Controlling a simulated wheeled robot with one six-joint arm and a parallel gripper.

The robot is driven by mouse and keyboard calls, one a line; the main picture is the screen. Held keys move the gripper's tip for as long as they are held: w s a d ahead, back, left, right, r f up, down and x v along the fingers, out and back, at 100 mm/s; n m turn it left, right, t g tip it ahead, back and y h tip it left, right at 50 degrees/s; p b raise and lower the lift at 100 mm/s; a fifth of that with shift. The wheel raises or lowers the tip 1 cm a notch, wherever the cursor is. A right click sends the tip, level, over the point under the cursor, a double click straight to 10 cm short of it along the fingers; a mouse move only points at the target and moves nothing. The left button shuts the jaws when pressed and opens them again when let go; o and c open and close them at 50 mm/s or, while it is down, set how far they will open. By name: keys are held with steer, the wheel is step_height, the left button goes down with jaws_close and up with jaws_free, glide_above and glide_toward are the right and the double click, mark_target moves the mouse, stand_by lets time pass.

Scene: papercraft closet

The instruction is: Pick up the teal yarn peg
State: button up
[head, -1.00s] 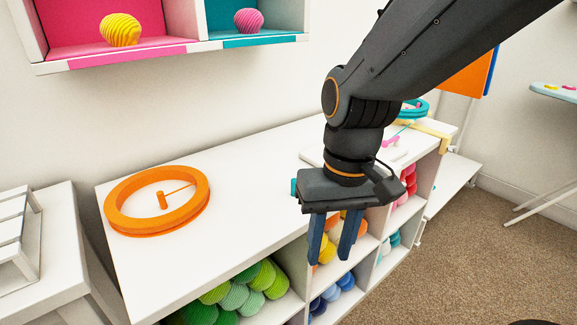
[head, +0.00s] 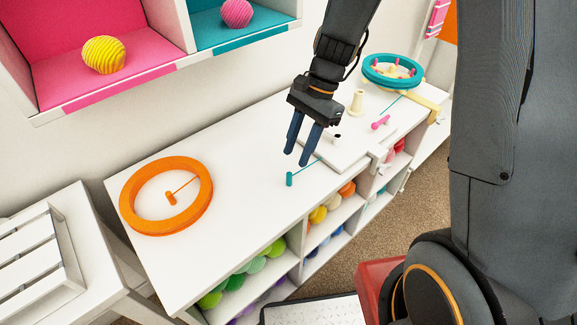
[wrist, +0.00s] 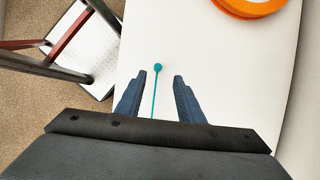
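The teal yarn peg (head: 290,179) stands on the white cabinet top near its front edge, with a thin teal strand running from it back toward the right. My gripper (head: 297,160) is open and empty, its two fingers pointing down just above and behind the peg. In the wrist view the peg (wrist: 158,68) is a small round teal head slightly beyond the fingertips of my gripper (wrist: 158,75), between their lines. The strand runs back between the fingers. The peg looks apart from both fingers.
An orange ring (head: 136,222) with an orange peg (head: 171,198) lies left on the white top (head: 230,178). A teal ring (head: 368,73), pink peg (head: 380,122) and cream spool (head: 357,102) are right. Yarn balls fill shelves below. A wall shelf (head: 150,92) hangs above.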

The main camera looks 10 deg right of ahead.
mark_target(290, 173)
steer(key=x, duration=0.5)
steer(key=p+x, duration=0.1)
steer(key=x, duration=0.1)
steer(key=shift+s+a+f, duration=0.15)
steer(key=shift+s+a, duration=0.05)
steer(key=shift+s, duration=0.25)
jaws_close()
